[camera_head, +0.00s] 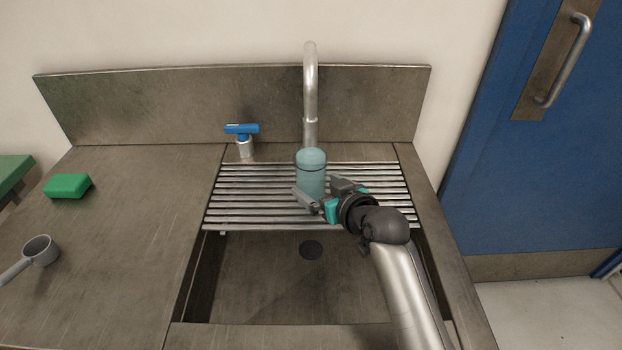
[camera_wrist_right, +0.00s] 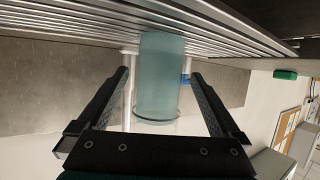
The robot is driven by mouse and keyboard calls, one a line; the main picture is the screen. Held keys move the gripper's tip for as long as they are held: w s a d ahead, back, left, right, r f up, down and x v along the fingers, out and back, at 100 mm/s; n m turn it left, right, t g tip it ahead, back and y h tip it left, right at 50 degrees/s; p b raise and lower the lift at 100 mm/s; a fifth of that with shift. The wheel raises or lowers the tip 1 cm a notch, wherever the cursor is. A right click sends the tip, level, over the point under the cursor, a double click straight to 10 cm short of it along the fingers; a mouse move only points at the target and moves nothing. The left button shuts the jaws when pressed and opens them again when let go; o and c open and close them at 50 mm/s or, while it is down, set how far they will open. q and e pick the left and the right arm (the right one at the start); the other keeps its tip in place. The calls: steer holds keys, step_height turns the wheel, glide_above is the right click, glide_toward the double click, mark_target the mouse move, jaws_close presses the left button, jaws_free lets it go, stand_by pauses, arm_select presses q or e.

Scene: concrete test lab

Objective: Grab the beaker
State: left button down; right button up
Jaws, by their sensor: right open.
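The beaker, a teal cylinder (camera_head: 311,165), stands upright on the slatted drain rack (camera_head: 250,197) below the tap. My right gripper (camera_head: 315,187) is open at the beaker's near side, with one finger overlapping its lower part in the head view. In the right wrist view the beaker (camera_wrist_right: 161,75) appears between the two open fingers of the right gripper (camera_wrist_right: 160,73), with a visible gap on each side. I cannot tell how deep it sits between them. My left gripper is not in view.
A curved metal tap (camera_head: 310,95) rises behind the beaker, and a blue-handled valve (camera_head: 242,130) stands to the left. The sink basin (camera_head: 260,275) is open in front. A green sponge (camera_head: 68,186) and a grey ladle-like cup (camera_head: 40,250) lie on the left counter.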

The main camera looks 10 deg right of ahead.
mark_target(311, 180)
steer(key=shift+b+x, duration=0.6)
steer(key=shift+x, duration=1.6)
steer(key=shift+c, duration=0.2)
steer(key=shift+f, duration=0.1)
jaws_close()
